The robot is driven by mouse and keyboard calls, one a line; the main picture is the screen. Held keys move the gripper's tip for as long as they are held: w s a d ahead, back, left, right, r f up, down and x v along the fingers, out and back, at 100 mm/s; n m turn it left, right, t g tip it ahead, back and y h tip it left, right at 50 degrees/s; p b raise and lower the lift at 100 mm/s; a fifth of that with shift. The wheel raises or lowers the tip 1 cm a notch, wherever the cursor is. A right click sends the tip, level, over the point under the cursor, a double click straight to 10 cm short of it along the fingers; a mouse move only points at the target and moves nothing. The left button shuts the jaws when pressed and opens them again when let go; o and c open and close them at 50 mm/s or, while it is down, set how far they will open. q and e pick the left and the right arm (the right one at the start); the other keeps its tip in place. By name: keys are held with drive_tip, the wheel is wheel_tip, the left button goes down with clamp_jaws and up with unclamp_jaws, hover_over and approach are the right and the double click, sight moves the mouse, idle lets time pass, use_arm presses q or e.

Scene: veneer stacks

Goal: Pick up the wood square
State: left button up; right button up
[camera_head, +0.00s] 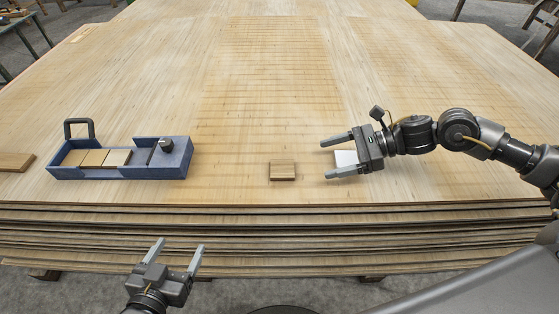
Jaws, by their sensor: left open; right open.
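A small brown wood square (283,170) lies flat on the veneer stack (260,110), near its front edge and right of the middle. My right gripper (333,156) is open with its fingers pointing left, to the right of the wood square and apart from it. A white square (346,158) lies between and under its fingers, partly hidden by the gripper. My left gripper (175,253) is open and empty in front of the stack's front edge, with its fingers pointing up in the picture.
A blue tray (120,173) with a handle, a dark knob and several light wood squares stands left of the middle. Another wood piece (14,162) lies at the far left edge. The stack's top between tray and wood square is clear, as is the area behind.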

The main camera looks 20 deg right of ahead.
sight(281, 168)
drive_tip(key=shift+a, duration=0.4)
drive_tip(key=x, duration=1)
drive_tip(key=shift+w+a+r, duration=0.15)
drive_tip(key=shift+a+r, duration=0.05)
drive_tip(key=shift+a, duration=0.2)
drive_tip(key=shift+c, duration=0.4)
drive_tip(key=c, duration=1)
